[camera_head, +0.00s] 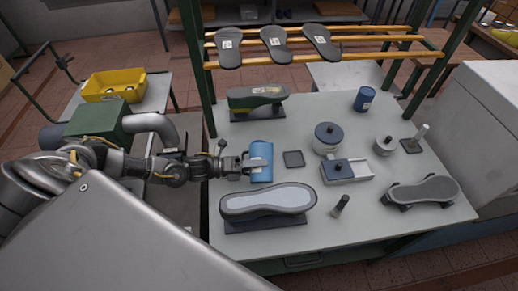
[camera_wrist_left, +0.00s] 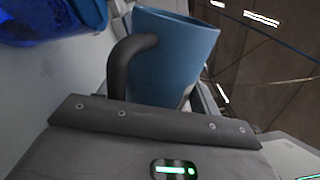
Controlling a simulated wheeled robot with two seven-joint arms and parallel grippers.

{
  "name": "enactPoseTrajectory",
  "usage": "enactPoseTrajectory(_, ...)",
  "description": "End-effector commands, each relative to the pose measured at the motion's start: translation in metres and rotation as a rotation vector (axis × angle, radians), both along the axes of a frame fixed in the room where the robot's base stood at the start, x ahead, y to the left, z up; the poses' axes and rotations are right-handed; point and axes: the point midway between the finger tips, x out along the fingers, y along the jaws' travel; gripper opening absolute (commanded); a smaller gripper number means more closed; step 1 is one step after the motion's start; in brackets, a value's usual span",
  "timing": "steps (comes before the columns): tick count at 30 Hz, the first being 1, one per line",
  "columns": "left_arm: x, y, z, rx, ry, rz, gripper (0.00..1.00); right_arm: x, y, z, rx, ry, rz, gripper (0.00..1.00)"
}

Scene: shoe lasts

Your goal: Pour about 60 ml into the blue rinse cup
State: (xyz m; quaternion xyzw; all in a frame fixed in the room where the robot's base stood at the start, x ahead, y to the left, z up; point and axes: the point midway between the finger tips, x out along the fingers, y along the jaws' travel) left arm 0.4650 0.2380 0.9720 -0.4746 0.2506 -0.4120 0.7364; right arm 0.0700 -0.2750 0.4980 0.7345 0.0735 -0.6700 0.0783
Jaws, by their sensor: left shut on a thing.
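My left gripper (camera_head: 247,164) is shut on a light blue vessel (camera_head: 262,158) over the left part of the table. The left wrist view shows it as a blue jug (camera_wrist_left: 178,55) with a dark curved handle (camera_wrist_left: 120,65), close to the gripper. Its inside and contents are hidden. A glossy bright blue thing (camera_wrist_left: 45,22) shows at the top left of the wrist view; I cannot tell what it is. A dark blue cup-like container (camera_head: 364,99) with a label stands at the back right of the table, apart from the gripper. My right gripper is not in view.
A dark square pad (camera_head: 293,159) lies right of the vessel. A sole-shaped piece (camera_head: 268,202) is in front and a green-topped shoe last (camera_head: 256,101) behind.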

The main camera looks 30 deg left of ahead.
Motion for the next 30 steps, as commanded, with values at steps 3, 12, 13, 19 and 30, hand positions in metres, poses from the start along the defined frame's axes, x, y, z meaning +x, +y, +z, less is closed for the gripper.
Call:
enactPoseTrajectory(3, 0.000, 0.000, -0.013, 0.051, -0.081, 0.002, 0.35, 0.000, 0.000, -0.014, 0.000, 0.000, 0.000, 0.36)
enactPoseTrajectory(12, 0.002, 0.001, -0.001, 0.137, -0.215, 0.004, 0.35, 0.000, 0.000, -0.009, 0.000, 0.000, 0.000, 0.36)
enactPoseTrajectory(13, 0.002, 0.001, -0.001, 0.139, -0.217, 0.004, 0.35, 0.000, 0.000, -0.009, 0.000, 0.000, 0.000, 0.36)
enactPoseTrajectory(19, 0.002, 0.001, -0.001, 0.140, -0.219, 0.004, 0.35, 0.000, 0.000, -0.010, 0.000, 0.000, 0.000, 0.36)
enactPoseTrajectory(30, 0.002, 0.001, -0.001, 0.139, -0.218, 0.004, 0.35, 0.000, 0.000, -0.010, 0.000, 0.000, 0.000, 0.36)
